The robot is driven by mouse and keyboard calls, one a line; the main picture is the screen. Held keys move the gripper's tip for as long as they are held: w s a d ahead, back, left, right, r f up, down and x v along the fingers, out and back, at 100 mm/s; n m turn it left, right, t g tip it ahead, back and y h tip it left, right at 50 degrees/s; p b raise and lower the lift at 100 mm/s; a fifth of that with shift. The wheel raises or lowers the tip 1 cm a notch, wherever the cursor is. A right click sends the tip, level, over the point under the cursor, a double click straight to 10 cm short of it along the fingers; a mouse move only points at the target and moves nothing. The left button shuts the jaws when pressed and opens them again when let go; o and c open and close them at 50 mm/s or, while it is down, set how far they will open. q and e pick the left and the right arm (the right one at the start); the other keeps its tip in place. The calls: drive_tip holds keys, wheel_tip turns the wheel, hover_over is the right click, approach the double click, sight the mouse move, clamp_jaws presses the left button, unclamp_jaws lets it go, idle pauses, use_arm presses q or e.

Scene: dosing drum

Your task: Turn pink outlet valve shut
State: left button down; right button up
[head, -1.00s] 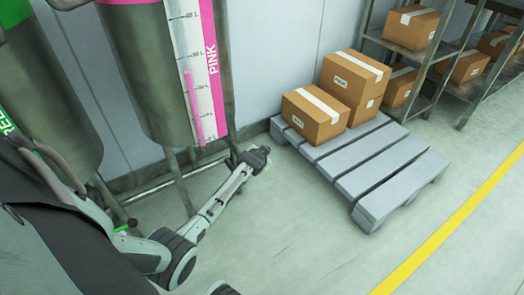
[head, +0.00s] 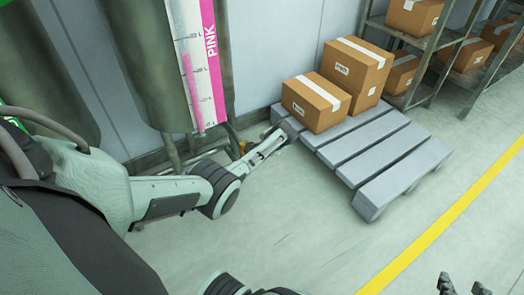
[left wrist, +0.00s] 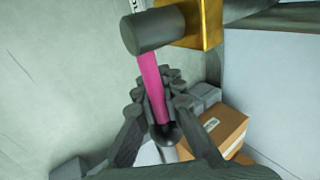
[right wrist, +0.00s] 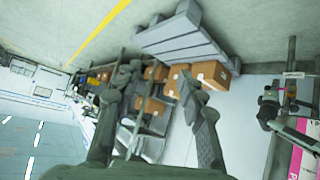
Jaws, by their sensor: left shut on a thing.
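The pink valve handle (left wrist: 152,85) is a straight bar in the left wrist view, running down from a dark grey round hub next to the brass-coloured valve body (left wrist: 204,22). My left gripper (left wrist: 160,98) is shut on the handle, with its fingers on both sides of it. In the head view the left gripper (head: 277,137) is low beside the pink drum (head: 152,70), and the valve body shows only as a small yellow patch (head: 243,148). My right gripper shows at the bottom right edge (head: 460,287); it is open and empty in the right wrist view (right wrist: 158,82).
A grey pallet (head: 395,160) with several cardboard boxes (head: 316,103) stands right of the drum, close to my left gripper. Shelving (head: 440,60) with more boxes stands at the back right. The floor in front of the pallet is clear, crossed by a yellow line (head: 450,210).

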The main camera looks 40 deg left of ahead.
use_arm(q)
drive_tip(key=shift+s+f, duration=0.15)
idle(0.4)
drive_tip(key=c, duration=1.8)
unclamp_jaws()
drive_tip(key=shift+o, duration=0.2)
drive_tip(key=v, duration=1.2)
drive_tip(key=shift+w, duration=0.25)
